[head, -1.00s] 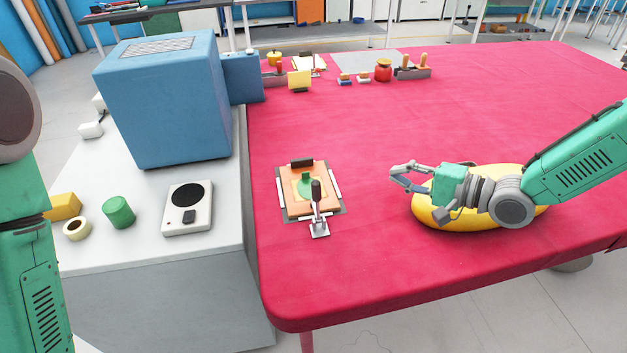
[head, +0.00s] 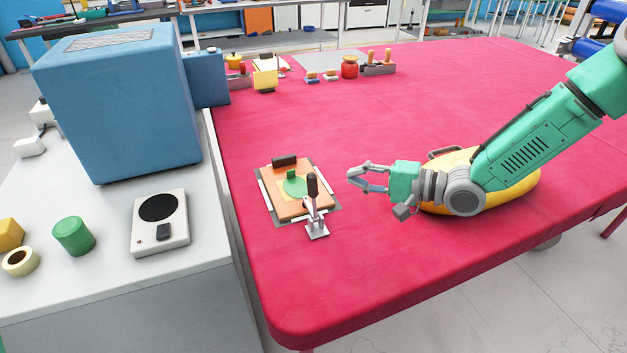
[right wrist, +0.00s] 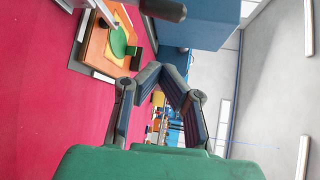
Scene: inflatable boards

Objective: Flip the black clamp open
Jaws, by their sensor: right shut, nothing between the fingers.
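The clamp (head: 317,229) is a metal toggle clamp at the near edge of a wooden board (head: 286,212) on the red table. Its black handle (head: 312,187) stands upright; its tip also shows at the top of the right wrist view (right wrist: 165,8). A green patch (head: 293,188) lies on the board, with a green piece on it and a black block (head: 284,160) at the back edge. My right gripper (head: 350,174) is shut and empty, right of the clamp and apart from it. Its fingertips meet in the wrist view (right wrist: 161,70). My left gripper is out of view.
A yellow inflatable (head: 518,185) lies under my right forearm. A blue box (head: 118,105), a scale-like device (head: 160,224), a green cylinder (head: 73,236) and a tape roll (head: 19,262) stand on the grey bench at left. Stamps and a red jar (head: 349,67) stand at the back. The table front is clear.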

